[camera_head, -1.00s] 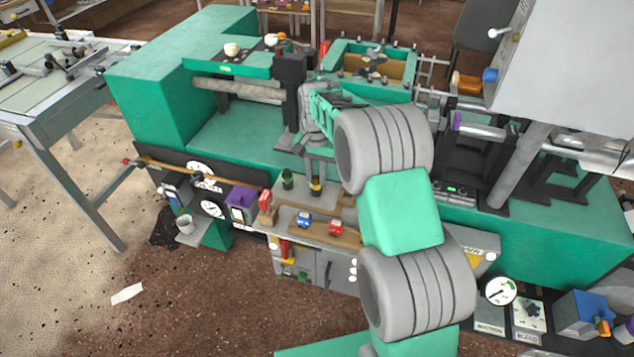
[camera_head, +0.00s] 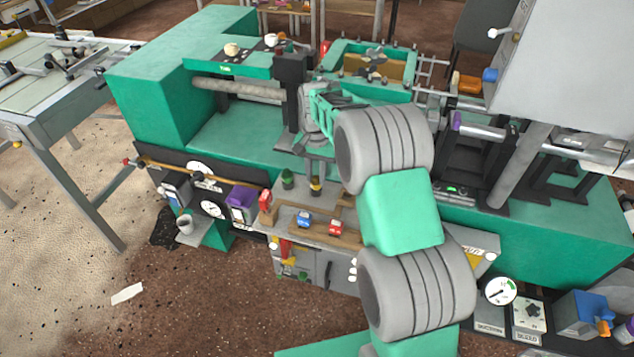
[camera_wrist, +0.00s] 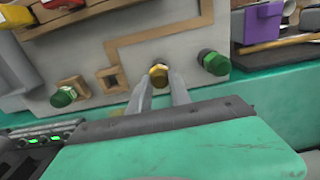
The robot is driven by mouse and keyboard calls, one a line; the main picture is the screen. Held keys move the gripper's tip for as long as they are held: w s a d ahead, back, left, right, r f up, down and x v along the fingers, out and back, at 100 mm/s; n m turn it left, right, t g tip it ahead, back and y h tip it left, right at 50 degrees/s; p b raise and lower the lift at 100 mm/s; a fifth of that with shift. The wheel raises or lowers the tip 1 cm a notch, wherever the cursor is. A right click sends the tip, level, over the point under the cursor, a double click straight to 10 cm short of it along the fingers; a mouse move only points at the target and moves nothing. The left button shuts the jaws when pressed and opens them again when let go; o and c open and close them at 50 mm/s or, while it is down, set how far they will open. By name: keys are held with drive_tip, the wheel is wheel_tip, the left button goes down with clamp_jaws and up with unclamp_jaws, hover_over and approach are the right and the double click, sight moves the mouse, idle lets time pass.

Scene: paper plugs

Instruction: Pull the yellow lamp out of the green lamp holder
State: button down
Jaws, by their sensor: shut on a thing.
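The yellow lamp (camera_wrist: 158,75) shows between my two fingertips in the wrist view, and my gripper (camera_wrist: 160,82) is shut on it. In the head view the yellow lamp (camera_head: 316,181) is small, below my gripper (camera_head: 317,170), with a dark part under it. It appears upright over the grey panel. I cannot tell how deep it sits, and the fingers hide part of it. One green lamp (camera_wrist: 63,96) is at left in the wrist view, by a wooden frame. Another green lamp (camera_wrist: 214,62) is at right on a dark base.
An empty square wooden frame (camera_wrist: 112,79) is left of my fingers on the grey panel (camera_wrist: 85,50). A purple box (camera_wrist: 263,22) is at the upper right.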

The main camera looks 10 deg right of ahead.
sight(316, 177)
drive_tip(key=shift+r+p, duration=0.5)
drive_tip(key=shift+r, duration=0.3)
idle(0.6)
drive_tip(key=shift+r+p, duration=0.65)
drive_tip(key=shift+r, duration=0.4)
drive_tip(key=shift+r+p, duration=1.05)
drive_tip(key=shift+r, duration=0.45)
